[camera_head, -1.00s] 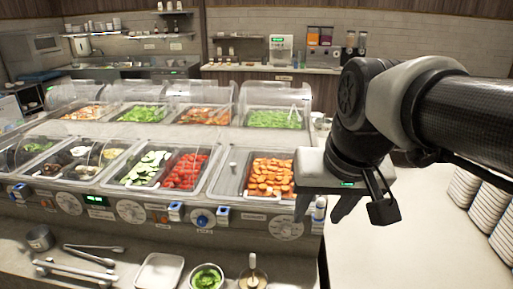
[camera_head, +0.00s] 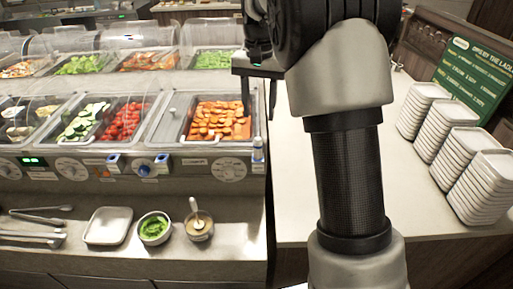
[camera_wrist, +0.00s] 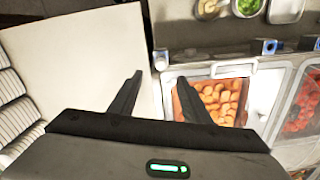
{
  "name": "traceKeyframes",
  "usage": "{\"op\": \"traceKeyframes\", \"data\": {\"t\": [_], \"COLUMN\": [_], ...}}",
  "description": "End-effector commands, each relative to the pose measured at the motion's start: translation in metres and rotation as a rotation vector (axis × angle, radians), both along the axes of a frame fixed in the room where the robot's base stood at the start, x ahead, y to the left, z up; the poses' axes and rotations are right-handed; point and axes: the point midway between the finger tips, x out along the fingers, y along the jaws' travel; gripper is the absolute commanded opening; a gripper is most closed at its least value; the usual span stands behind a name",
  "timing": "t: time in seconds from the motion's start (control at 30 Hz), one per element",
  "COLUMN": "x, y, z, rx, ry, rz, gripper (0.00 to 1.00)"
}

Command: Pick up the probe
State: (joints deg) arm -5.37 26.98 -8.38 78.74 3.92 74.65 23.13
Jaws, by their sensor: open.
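No thing is plainly recognisable as the probe. A small pale upright piece with a blue band (camera_head: 258,151) stands at the right front corner of the food bar, and I cannot tell whether it is the probe. A pale piece at that corner also shows in the wrist view (camera_wrist: 160,60), beyond the gap between my fingertips. My gripper (camera_head: 259,105) is open and empty above the counter's right end, beside the pan of orange slices (camera_head: 215,121). Both fingers show apart in the wrist view (camera_wrist: 160,84). My arm hides part of the head view.
Blue-fronted pieces (camera_head: 162,160) and dials (camera_head: 228,169) line the bar's front. On the lower ledge are tongs (camera_head: 38,217), a white tray (camera_head: 108,226), a bowl of greens (camera_head: 154,229) and a sauce cup (camera_head: 200,226). Stacked white plates (camera_head: 478,190) stand right. The pale counter between is clear.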

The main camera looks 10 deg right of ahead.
Motion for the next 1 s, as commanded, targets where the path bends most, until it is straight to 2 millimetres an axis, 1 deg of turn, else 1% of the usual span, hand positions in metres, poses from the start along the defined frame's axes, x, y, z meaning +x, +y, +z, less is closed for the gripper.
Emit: {"op": "traceKeyframes", "data": {"t": [0.03, 0.1, 0.2, 0.3, 0.57, 0.8, 0.9, 1.0], "x": [-0.001, -0.001, -0.001, 0.000, 0.000, 0.002, 0.002, 0.002], "y": [0.000, 0.000, 0.000, 0.000, 0.001, 0.002, 0.002, 0.002], "z": [-0.012, -0.027, -0.047, -0.061, -0.080, -0.115, -0.123, -0.125], "rx": [0.000, 0.000, 0.000, 0.000, 0.000, 0.000, 0.000, 0.000], "ry": [0.004, 0.003, 0.003, 0.001, 0.002, 0.001, 0.000, -0.001], "rz": [0.000, 0.000, 0.001, 0.001, 0.001, 0.001, 0.001, 0.001], "gripper": [0.44, 0.44, 0.44, 0.44, 0.44, 0.44, 0.44, 0.44]}}
